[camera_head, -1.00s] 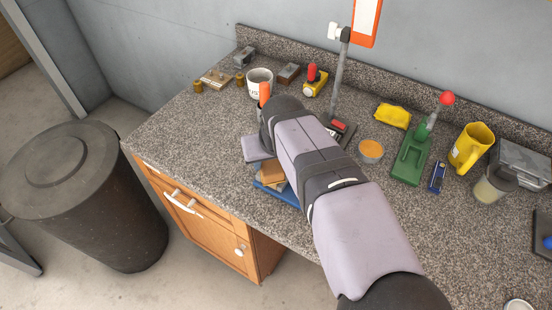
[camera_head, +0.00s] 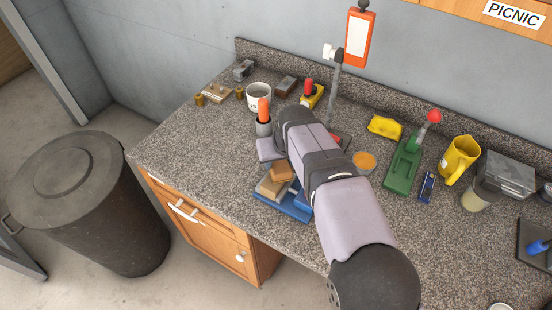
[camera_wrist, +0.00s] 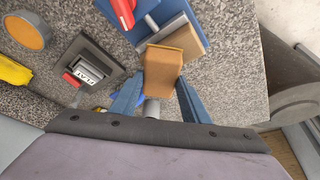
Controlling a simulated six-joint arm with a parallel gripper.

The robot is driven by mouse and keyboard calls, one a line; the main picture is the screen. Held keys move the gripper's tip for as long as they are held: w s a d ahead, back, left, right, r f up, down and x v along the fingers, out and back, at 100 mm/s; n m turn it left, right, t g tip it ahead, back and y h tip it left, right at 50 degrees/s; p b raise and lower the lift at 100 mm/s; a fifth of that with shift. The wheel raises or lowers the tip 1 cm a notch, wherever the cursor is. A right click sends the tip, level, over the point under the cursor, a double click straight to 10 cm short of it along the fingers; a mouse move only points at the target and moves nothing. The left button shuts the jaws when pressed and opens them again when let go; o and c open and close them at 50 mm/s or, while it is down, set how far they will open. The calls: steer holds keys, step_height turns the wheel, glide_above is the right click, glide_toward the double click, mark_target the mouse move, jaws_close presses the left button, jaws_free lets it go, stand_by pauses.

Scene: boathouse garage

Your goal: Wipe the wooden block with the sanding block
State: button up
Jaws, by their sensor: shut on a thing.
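My gripper (camera_wrist: 158,88) is shut on the sanding block (camera_wrist: 163,68), a brown-orange block held between its two blue fingers in the wrist view. In the head view the sanding block (camera_head: 281,172) shows just left of my arm, which hides most of the gripper. The wooden block (camera_head: 268,189) is pale tan and lies on a blue base (camera_head: 290,209). In the wrist view the wooden block (camera_wrist: 182,38) lies behind the sanding block, which overlaps its edge. Whether the two touch is unclear.
A dark cup with an orange-handled tool (camera_head: 263,125) and a white mug (camera_head: 259,97) stand behind the blocks. An orange-topped tin (camera_head: 364,162) and a green press (camera_head: 403,165) stand to the right. The countertop left of the blocks is clear.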

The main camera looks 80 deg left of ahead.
steer(key=shift+w+a+r+p, duration=0.15)
steer(key=shift+w+a+p, duration=0.2)
steer(key=shift+w+p, duration=0.25)
step_height(320, 180, up, 2)
steer(key=shift+s+a+r+p, duration=0.1)
steer(key=shift+r+p, duration=0.05)
steer(key=shift+p, duration=0.55)
steer(key=shift+r+p, duration=0.65)
steer(key=shift+r, duration=0.15)
steer(key=shift+r+p, duration=1.65)
steer(key=shift+r, duration=0.35)
